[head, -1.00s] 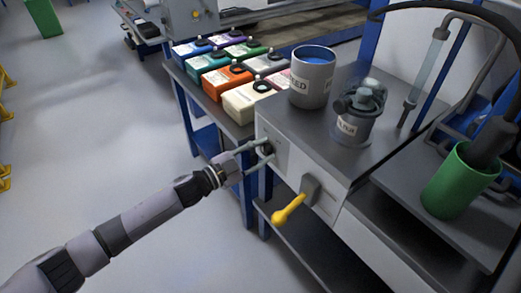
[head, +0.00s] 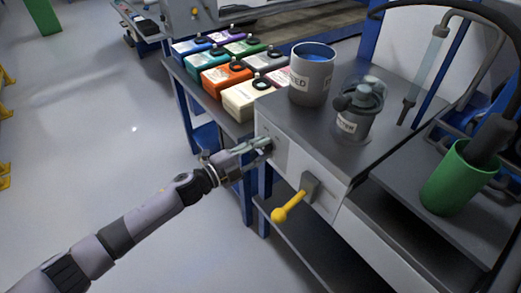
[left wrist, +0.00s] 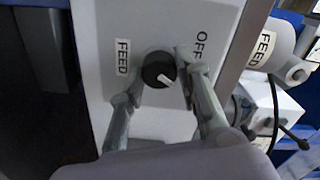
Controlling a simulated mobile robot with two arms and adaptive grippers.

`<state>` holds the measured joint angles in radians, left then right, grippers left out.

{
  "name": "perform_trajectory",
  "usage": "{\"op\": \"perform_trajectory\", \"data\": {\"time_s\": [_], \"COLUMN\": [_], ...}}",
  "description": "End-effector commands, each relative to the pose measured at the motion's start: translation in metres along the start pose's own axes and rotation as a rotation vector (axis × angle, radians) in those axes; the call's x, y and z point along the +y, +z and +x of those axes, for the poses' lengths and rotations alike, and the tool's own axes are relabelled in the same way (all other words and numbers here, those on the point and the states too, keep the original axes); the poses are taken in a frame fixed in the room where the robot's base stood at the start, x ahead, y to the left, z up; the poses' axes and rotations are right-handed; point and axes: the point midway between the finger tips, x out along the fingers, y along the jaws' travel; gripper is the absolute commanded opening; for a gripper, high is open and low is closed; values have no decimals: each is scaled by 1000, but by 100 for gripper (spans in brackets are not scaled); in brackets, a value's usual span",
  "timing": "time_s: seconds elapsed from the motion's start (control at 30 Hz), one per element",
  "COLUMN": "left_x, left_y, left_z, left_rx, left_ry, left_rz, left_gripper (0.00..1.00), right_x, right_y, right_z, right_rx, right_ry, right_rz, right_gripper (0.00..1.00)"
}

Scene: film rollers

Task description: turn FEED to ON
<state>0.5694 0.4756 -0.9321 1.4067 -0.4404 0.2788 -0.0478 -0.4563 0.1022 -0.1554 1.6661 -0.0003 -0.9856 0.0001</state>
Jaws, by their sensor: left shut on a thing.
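The FEED knob (left wrist: 158,70) is a round black dial with a white mark on the light grey panel (left wrist: 150,122). In the left wrist view its mark points down and slightly right. The FEED label (left wrist: 122,56) is left of it and the OFF label (left wrist: 201,42) is at upper right; I see no ON label. My left gripper (head: 267,146) is at the panel front in the head view. In the left wrist view its fingers (left wrist: 160,71) are shut on the knob from both sides. The knob is mostly hidden behind the fingers in the head view. My right gripper is not in view.
A yellow-handled lever (head: 289,208) sticks out of the panel, right of my gripper. A grey can (head: 313,82) and a glass-domed device (head: 357,115) stand on top.

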Motion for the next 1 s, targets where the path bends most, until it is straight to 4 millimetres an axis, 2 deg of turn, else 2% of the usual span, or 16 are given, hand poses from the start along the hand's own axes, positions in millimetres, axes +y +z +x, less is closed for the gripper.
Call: {"op": "perform_trajectory", "data": {"time_s": [0.4,0.43,0.73,1.0], "left_x": [1,1,1,0], "left_y": [0,0,0,0], "left_z": [0,0,0,0], "left_rx": [1,1,1,0], "left_ry": [2,2,1,1], "left_rz": [10,10,8,8], "left_gripper": [3,31,51,51], "right_x": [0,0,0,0], "right_y": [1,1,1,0], "right_z": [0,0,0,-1], "right_rx": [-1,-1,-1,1], "right_ry": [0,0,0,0], "right_rz": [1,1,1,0], "right_gripper": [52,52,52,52]}}
